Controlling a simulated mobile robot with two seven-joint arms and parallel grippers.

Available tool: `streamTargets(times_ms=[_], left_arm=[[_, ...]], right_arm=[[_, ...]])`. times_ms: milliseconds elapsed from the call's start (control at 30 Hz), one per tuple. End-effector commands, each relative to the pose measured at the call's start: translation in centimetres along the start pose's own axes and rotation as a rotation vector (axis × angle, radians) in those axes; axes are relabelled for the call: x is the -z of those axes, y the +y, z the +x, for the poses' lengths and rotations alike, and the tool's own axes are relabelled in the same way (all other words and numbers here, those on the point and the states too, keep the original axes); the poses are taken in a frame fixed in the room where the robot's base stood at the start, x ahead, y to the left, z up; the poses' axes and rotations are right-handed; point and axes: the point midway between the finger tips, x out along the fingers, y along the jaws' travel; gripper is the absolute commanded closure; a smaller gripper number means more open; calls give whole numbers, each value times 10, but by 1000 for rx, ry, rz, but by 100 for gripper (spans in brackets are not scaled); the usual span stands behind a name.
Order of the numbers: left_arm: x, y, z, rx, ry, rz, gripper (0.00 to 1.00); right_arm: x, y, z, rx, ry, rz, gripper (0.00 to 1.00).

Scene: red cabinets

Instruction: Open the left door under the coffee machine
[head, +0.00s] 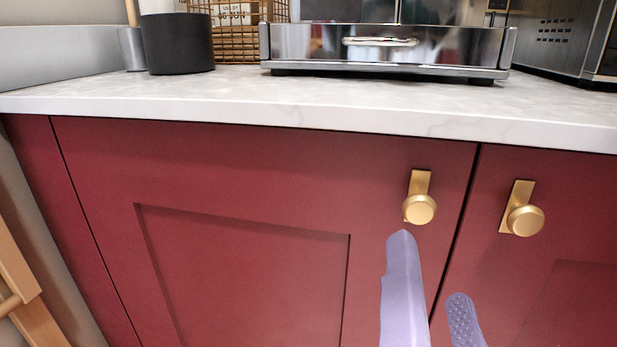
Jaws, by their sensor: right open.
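The left door (240,190) is a red panel below the white counter, and it is closed. Its brass knob (419,208) sits near its upper right corner. The coffee machine (390,47) stands on the counter above, with only its chrome lower front in view. My right gripper (432,270) is open in front of the door's right edge, with its pale purple fingers pointing up. The left fingertip is just below the knob in the picture; the right one is lower, near the door gap. Nothing is between the fingers. My left gripper is not in view.
The right door (560,240) is closed and has its own brass knob (522,215). The white counter edge (300,115) runs above both doors. A black cup (178,43) and a wire basket (235,30) stand on the counter. A wooden item (15,285) is at the far left.

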Motion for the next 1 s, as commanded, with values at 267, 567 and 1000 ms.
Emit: streamTargets(times_ms=[267, 567, 1000], left_arm=[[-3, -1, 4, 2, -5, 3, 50], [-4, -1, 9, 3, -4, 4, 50], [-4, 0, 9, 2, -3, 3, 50]], right_arm=[[-2, 1, 50, -2, -5, 1, 31], [-1, 0, 90, 0, 0, 1, 31], [-1, 0, 94, 2, 2, 2, 44]])
